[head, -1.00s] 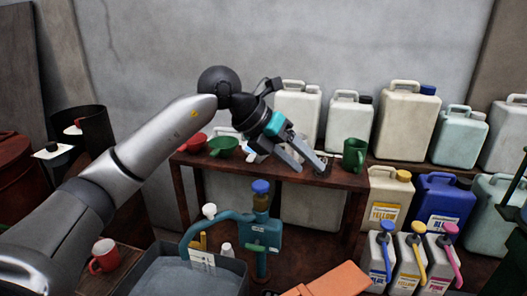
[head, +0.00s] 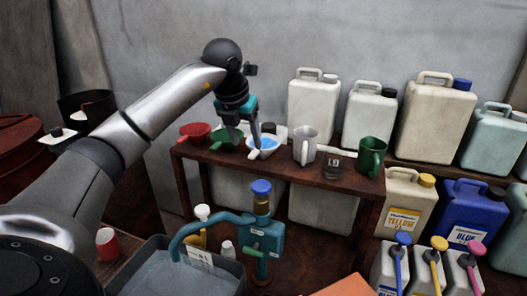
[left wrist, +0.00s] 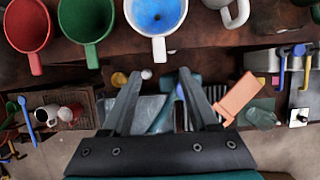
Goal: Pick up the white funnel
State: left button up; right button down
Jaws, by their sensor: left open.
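The white funnel (head: 268,150) stands on the brown wooden shelf between a green funnel (head: 226,138) and a white mug. Its inside is blue. In the left wrist view the white funnel (left wrist: 157,18) is at the top middle, with its short handle pointing down toward my fingers. My left gripper (head: 245,144) points down at the funnel's near left side, fingers apart. In the left wrist view the gripper (left wrist: 159,74) is open and empty, with a gap between fingertips and handle. Its finger hides part of the funnel in the head view. My right gripper is not in view.
A red funnel (head: 195,132) is left of the green one. Large canisters (head: 313,105) stand behind. A teal pump (head: 262,235) rises in front of the shelf.

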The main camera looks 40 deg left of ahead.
aim_at(251, 156)
pick_arm(q)
jog(key=x, duration=0.6)
jog(key=shift+w+f, duration=0.2)
grip_shut()
dwell(0.5)
